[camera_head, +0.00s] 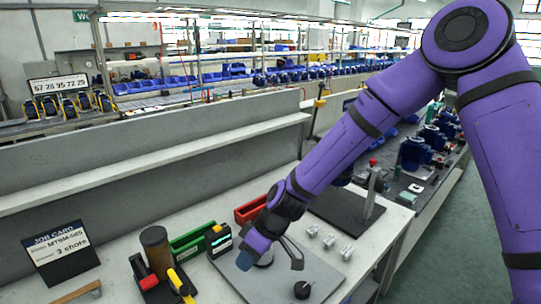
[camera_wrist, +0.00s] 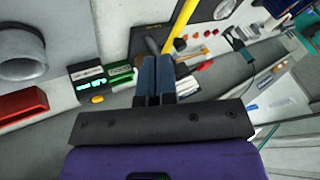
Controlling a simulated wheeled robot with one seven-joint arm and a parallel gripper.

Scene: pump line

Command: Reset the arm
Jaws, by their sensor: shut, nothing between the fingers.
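My purple arm reaches down from the upper right in the head view. My gripper (camera_head: 245,259) hangs low over the left part of the grey plate on the bench, pointing down and to the left. In the wrist view my gripper (camera_wrist: 155,72) has its two dark blue fingers side by side, closed together with nothing held. Whether the fingertips touch anything below cannot be told.
Near the gripper stand a yellow-black device (camera_head: 218,240), a green bin (camera_head: 190,243), a red bin (camera_head: 250,209) and a brown cylinder (camera_head: 156,250). Small metal blocks (camera_head: 328,241) and a black knob (camera_head: 302,290) lie right. A job card (camera_head: 60,252) stands left.

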